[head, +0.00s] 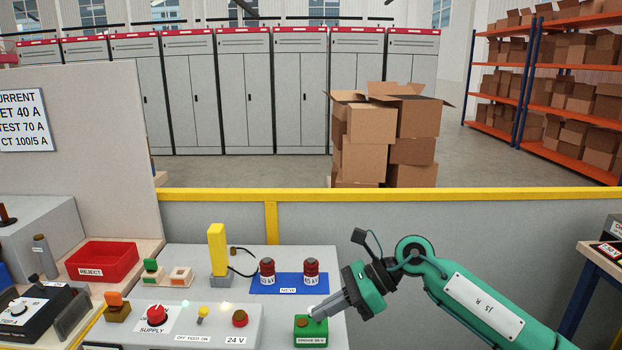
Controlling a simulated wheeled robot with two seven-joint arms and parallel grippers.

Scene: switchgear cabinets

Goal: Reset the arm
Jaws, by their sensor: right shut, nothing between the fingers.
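My right arm (440,275) is green and comes in from the lower right, reaching over the right end of the bench. My right gripper (318,314) is shut and empty. Its fingertips are at the top of a small green box (311,333) with a white label; I cannot tell whether they touch it. My left gripper is not in view.
A grey panel (210,322) carries a red supply knob (157,315). Behind it are a yellow upright block (218,250) and a blue mat (290,284) with two dark red parts. A red reject tray (102,261) is left. A yellow-topped barrier (400,194) runs behind.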

